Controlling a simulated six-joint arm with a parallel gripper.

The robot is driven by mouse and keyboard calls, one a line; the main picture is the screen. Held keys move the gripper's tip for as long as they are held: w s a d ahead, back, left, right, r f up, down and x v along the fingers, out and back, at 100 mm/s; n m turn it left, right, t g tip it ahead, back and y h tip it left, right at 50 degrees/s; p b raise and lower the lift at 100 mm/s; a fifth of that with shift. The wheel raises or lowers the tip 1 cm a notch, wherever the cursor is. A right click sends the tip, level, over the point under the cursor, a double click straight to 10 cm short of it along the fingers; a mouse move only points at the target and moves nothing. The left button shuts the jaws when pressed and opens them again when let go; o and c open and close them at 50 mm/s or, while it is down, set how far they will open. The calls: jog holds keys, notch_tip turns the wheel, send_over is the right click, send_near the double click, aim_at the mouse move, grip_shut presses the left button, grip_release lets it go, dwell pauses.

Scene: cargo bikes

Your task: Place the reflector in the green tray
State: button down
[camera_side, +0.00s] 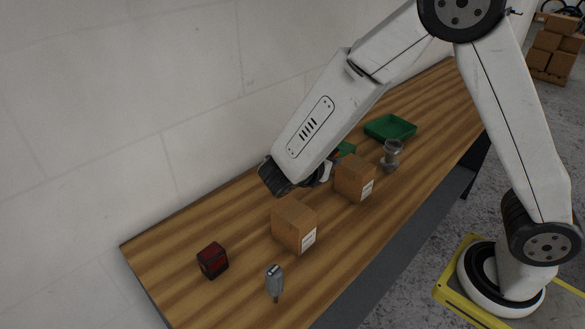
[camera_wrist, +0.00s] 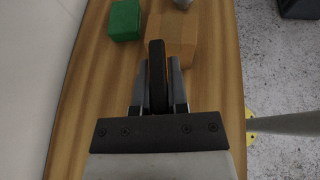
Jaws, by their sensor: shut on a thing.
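In the side view my gripper (camera_side: 326,172) is over the table, behind a cardboard box, and the reflector is mostly hidden there. The green tray (camera_side: 390,128) is open and looks empty, farther back along the table, beyond the box. I cannot tell how high the reflector is above the table.
A green block (camera_wrist: 125,20) lies ahead and left of my gripper. Cardboard boxes (camera_side: 355,178) (camera_side: 294,226) stand close by. A grey metal part (camera_side: 392,155) stands before the tray. A dark red box (camera_side: 212,260) and a grey tool (camera_side: 274,281) are at the near end.

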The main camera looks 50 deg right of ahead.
jog(key=shift+w+d, duration=0.15)
jog(key=shift+d, duration=0.4)
jog(key=s+d, duration=0.1)
jog(key=d, duration=1.5)
jog(key=s+d+m+g, duration=0.1)
jog(key=s+d, duration=0.1)
jog(key=d, duration=1.3)
jog(key=shift+s+d+r+g, duration=0.3)
jog(key=shift+d+r, duration=0.05)
jog(key=shift+d, duration=0.05)
jog(key=w+d+f, duration=0.2)
jog(key=w, duration=0.1)
jog(key=w+d+f, duration=0.5)
jog(key=w+f, duration=0.1)
jog(key=w, duration=0.1)
jog(key=shift+d+f, duration=0.1)
jog(key=shift+d, duration=0.1)
jog(key=shift+w+d+f, duration=0.3)
jog(key=shift+w+f, duration=0.15)
jog(key=shift+f, duration=0.1)
